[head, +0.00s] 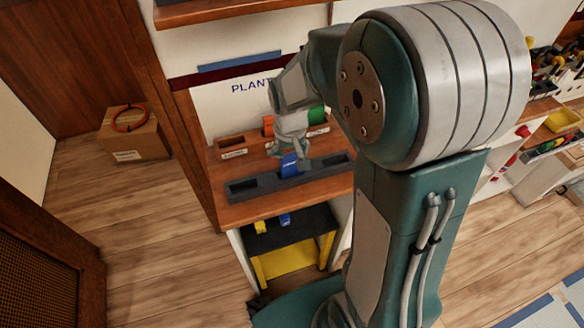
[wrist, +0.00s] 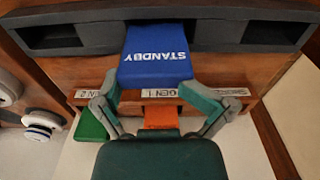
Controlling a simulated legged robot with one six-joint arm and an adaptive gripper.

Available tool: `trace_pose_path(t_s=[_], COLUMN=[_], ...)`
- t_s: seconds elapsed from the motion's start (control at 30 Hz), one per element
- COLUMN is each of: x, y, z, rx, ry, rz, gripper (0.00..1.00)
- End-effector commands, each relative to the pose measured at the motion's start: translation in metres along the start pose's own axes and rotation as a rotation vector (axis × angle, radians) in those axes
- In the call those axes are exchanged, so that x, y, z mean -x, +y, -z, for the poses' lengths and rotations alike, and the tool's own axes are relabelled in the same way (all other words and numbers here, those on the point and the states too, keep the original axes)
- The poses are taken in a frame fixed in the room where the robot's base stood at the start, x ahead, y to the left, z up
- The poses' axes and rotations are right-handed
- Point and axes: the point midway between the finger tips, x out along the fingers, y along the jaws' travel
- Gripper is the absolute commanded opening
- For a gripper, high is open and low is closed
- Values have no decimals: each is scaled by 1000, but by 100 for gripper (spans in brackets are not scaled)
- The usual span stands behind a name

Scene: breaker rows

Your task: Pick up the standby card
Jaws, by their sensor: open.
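The standby card is a blue block with white STANDBY lettering, large in the wrist view (wrist: 156,58). In the head view the blue card (head: 290,165) stands in the middle of a long dark rack (head: 240,186) on the wooden shelf; the rack also crosses the top of the wrist view (wrist: 215,12). My gripper (wrist: 152,92) is open, its two fingers spread to either side of the card's near end. In the head view my gripper (head: 291,148) is just above and behind the card. Whether a finger touches it, I cannot tell.
Behind the rack are an orange card (wrist: 160,117) by the GEN 1 label and a green card (wrist: 90,124) by the GEN 2 label. A black-topped stool with yellow legs (head: 288,236) is below the shelf. A cardboard box (head: 133,140) stands on open floor at left.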

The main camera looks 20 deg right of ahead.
Motion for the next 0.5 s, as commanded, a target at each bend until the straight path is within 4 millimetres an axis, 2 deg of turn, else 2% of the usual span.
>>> trace_pose_path(t_s=[0.03,0.1,0.13,0.17,0.2,0.23,0.27,0.33,0.37,0.5], x=[-21,-21,-21,-21,-21,-21,-20,-20,-19,-19], y=[-2,-2,-2,-2,-2,-2,-3,-3,-3,-4], z=[-16,-15,-15,-15,-16,-16,-17,-18,-18,-20], rx=[4,4,5,4,4,4,4,4,4,4], ry=[-59,-60,-60,-60,-60,-60,-60,-59,-59,-59], rz=[4,4,4,4,4,4,4,3,3,4], gripper=[100,100,79,65,48,34,27,27,19,19])
